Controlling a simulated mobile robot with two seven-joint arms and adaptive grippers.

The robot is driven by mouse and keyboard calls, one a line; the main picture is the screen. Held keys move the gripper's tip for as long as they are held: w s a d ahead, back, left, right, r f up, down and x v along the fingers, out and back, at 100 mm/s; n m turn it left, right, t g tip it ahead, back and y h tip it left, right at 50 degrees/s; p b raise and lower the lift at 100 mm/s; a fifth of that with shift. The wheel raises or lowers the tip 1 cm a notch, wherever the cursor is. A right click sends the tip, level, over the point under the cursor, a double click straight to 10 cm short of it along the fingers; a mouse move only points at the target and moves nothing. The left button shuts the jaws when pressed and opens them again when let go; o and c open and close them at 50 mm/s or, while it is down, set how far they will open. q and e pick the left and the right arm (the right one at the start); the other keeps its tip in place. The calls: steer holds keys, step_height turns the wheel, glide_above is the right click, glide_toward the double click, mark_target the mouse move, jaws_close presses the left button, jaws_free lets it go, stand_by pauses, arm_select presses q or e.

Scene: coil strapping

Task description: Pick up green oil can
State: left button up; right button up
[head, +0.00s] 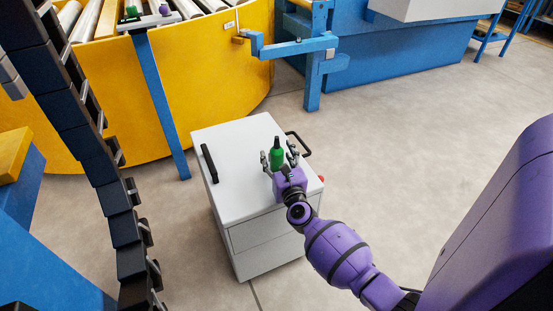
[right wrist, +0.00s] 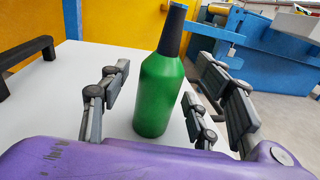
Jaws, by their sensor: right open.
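The green oil can (head: 276,157), a green bottle shape with a dark nozzle, stands upright on the white cabinet top (head: 230,150). My purple right gripper (head: 280,160) is at the can on the near side. In the right wrist view the can (right wrist: 160,95) stands between and just beyond the open fingers (right wrist: 165,100), with a gap visible on each side. The left gripper is not clearly in view.
The cabinet has black handles at its left (head: 209,163) and right (head: 299,145) edges. Behind it stand a yellow curved conveyor (head: 215,75) and a blue post (head: 160,105). A black cable chain (head: 85,150) hangs at the left. Floor to the right is clear.

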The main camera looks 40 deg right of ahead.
steer(key=shift+w+d, duration=0.15)
steer(key=shift+w, duration=0.15)
steer(key=shift+c, duration=0.5)
jaws_close()
